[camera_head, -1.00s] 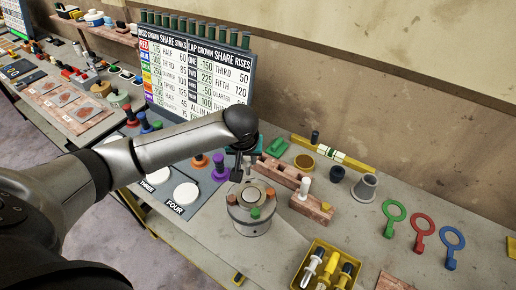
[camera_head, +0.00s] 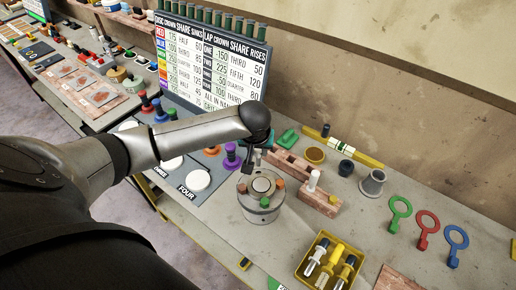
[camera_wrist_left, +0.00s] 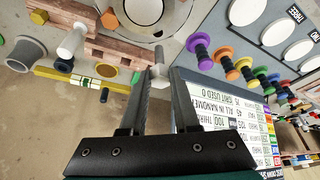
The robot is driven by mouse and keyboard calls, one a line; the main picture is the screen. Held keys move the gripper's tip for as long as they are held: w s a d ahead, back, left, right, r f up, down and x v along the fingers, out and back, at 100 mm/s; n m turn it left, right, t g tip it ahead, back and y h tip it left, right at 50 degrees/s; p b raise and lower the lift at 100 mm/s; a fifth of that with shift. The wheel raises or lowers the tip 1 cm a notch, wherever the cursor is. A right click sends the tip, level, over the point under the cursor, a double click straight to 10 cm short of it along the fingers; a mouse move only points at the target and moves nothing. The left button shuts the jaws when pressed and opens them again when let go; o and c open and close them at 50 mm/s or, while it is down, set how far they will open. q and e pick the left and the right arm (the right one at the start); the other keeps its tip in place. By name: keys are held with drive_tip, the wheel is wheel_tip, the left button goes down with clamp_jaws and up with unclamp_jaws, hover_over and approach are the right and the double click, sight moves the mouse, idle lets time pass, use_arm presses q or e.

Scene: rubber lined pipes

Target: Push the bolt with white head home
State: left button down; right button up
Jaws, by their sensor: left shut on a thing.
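The round grey pipe flange (camera_head: 260,205) stands on the bench with brown, orange and green bolt heads around its rim. My left gripper (camera_head: 252,170) is over the flange's back edge and hides that part of the rim in the head view. My right gripper is not in view.
A wooden block (camera_head: 288,163) with a white peg (camera_head: 314,178) stands right of the flange. A yellow bin (camera_head: 308,268) of tools is in front. Coloured knobs and white discs (camera_head: 197,181) lie left. A lettered board (camera_head: 215,65) stands behind.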

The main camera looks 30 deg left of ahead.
sight(258, 165)
use_arm(q)
drive_tip(key=shift+f+b, duration=1.4)
drive_tip(key=shift+f, duration=2.8)
drive_tip(key=shift+s+f, duration=0.1)
drive_tip(key=shift+f, duration=0.5)
drive_tip(key=c, duration=0.6)
unclamp_jaws()
drive_tip(key=shift+r, duration=0.1)
wheel_tip(258, 165, up, 3)
drive_tip(key=p, duration=0.3)
drive_tip(key=shift+r, duration=2.45)
